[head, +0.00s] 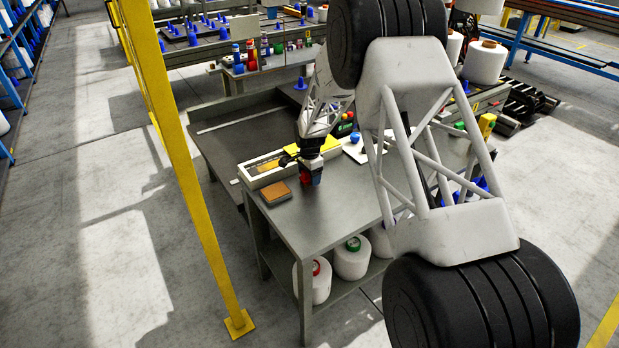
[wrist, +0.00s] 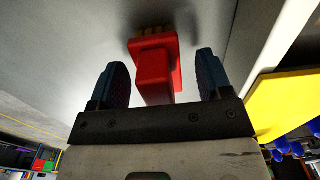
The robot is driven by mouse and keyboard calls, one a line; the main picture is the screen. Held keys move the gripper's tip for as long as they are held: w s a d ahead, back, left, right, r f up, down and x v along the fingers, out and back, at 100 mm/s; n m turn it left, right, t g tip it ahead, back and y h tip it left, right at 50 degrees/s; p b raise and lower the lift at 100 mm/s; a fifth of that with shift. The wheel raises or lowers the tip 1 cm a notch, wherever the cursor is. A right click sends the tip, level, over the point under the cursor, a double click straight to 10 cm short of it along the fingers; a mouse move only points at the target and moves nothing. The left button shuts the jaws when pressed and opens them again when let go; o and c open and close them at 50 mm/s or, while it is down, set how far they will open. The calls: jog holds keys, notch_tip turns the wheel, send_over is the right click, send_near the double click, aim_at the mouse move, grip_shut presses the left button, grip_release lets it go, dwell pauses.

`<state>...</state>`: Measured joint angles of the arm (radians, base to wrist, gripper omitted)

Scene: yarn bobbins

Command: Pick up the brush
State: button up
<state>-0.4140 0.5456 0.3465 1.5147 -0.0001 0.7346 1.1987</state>
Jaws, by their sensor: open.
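The brush (wrist: 155,72) is red with a row of tan bristles at its far end in the wrist view. It lies between the two blue fingers of my gripper (wrist: 160,80), with a visible gap on each side. In the head view my gripper (head: 312,181) points down at the grey worktable (head: 330,219). A bit of the red brush (head: 305,178) shows beside the fingers there, mostly hidden. My gripper is open, and I cannot tell how far the fingertips are from the tabletop.
A brown block (head: 275,193) lies at the table's left front edge. A yellow post (head: 190,170) stands left of the table.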

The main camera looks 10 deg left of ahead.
jog(key=c, duration=1.1)
jog(key=shift+r, duration=0.2)
jog(key=shift+r, duration=1.5)
jog(key=shift+s+d+r, duration=0.15)
jog(key=shift+s, duration=0.15)
jog(key=s+d, duration=0.2)
jog(key=s, duration=0.2)
jog(key=s+d+r, duration=0.1)
jog(key=s+d, duration=0.1)
jog(key=s, duration=0.3)
jog(key=s+d, duration=0.2)
jog(key=s, duration=0.3)
jog(key=shift+r, duration=0.15)
